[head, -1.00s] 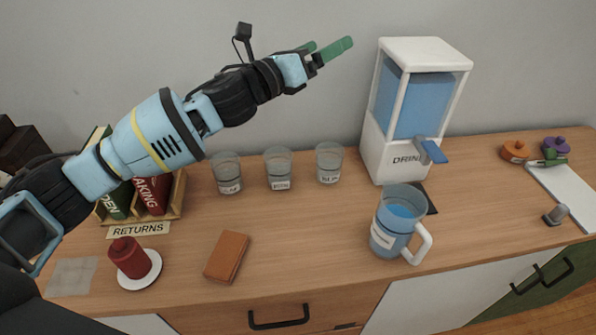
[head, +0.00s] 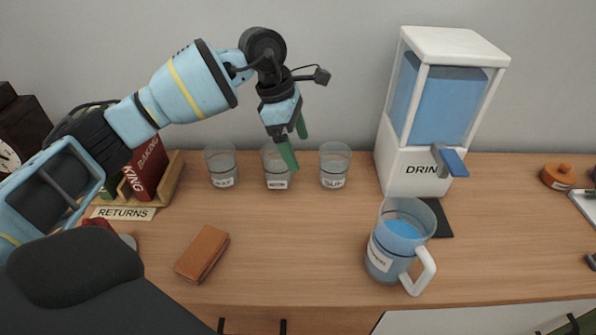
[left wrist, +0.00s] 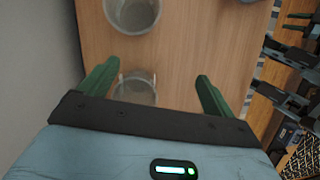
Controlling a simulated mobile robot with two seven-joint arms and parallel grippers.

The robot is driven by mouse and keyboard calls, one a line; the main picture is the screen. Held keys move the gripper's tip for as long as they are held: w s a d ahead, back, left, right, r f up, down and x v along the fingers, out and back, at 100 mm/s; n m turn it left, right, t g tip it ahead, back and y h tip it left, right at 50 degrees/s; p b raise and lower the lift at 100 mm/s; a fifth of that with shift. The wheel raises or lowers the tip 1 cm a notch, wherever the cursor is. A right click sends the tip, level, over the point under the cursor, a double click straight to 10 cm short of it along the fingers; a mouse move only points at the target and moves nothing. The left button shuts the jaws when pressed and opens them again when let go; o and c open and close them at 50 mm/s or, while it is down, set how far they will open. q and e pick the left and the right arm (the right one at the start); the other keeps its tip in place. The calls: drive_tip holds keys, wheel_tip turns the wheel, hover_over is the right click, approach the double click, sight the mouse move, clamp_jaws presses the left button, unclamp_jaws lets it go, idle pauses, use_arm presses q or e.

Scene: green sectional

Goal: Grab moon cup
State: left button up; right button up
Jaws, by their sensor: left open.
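Three clear labelled cups stand in a row by the back wall. The middle cup (head: 277,166) seems to carry the MOON label, small and hard to read. The right cup (head: 334,165) seems to read SUN; the left cup's (head: 221,165) label is unclear. My left gripper (head: 294,146) is open and empty, its green fingers pointing down. In the head view one finger overlaps the middle cup's right edge. In the left wrist view, one cup (left wrist: 135,88) shows below and between the fingers, apart from them, and another cup (left wrist: 132,14) is at the top edge.
A blue pitcher (head: 382,250) with a white handle stands front right. A white drink dispenser (head: 408,165) is behind it. A brown wallet-like block (head: 202,253) lies front left. A wooden book rack (head: 172,178) and RETURNS sign (head: 123,213) are at the left. The counter's front middle is clear.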

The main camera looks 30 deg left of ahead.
sight(278, 165)
use_arm(q)
drive_tip(key=shift+a+f+n+g+y+b, duration=0.2)
drive_tip(key=shift+a+f+n+y, duration=0.15)
drive_tip(key=shift+a+f+y, duration=0.4)
drive_tip(key=shift+a+f+n+g+y+b, duration=0.15)
drive_tip(key=shift+a+f+n+y, duration=0.35)
drive_tip(key=shift+a, duration=0.6)
drive_tip(key=shift+a+f+n+g+y+b, duration=0.2)
drive_tip(key=shift+a+f+y, duration=0.25)
drive_tip(key=shift+a+f, duration=0.4)
drive_tip(key=shift+w+f, duration=0.15)
drive_tip(key=shift+f, duration=1.2)
drive_tip(key=shift+w+f, duration=0.15)
drive_tip(key=shift+f, duration=1.15)
drive_tip(key=shift+c, duration=0.3)
drive_tip(key=c, duration=1)
